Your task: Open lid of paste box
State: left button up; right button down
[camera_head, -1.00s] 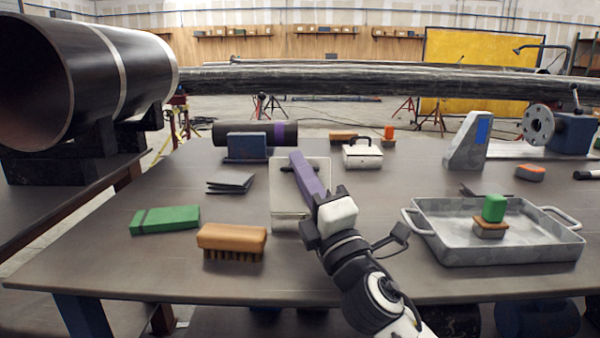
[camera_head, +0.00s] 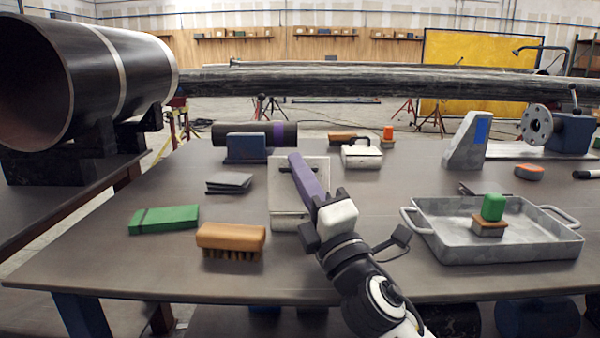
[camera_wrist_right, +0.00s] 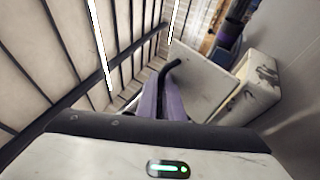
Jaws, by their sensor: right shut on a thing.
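The paste box (camera_head: 289,218) is a pale cream box near the middle of the table. Its flat pale lid (camera_head: 282,182) appears raised at a steep tilt above the box body; the exact angle is hard to tell. My right gripper (camera_head: 296,160), with long purple fingers, lies across the lid's face. In the right wrist view the purple fingers (camera_wrist_right: 163,98) are shut around a dark curved handle (camera_wrist_right: 168,73) on the lid (camera_wrist_right: 200,85). The box body (camera_wrist_right: 259,88) shows to the right of the lid. The box's inside is hidden. My left gripper is out of view.
A wooden brush (camera_head: 231,237) and a green block (camera_head: 164,219) lie to the left. A metal tray (camera_head: 435,238) holding a green-topped piece stands to the right. Behind are a blue block (camera_head: 246,148) and a white handled box (camera_head: 361,155).

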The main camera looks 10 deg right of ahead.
jog(key=shift+s+a, duration=0.15)
jog(key=shift+a, duration=0.05)
dwell(0.3)
jog(key=c, duration=2.2)
grip_release()
jog(key=shift+s+f, duration=0.1)
jog(key=s+d, duration=0.1)
jog(key=s, duration=0.3)
jog(key=s+d, duration=0.1)
jog(key=s, duration=0.3)
jog(key=s+d+p, duration=0.1)
jog(key=s, duration=0.3)
jog(key=shift+s+d, duration=0.15)
jog(key=shift+s, duration=0.15)
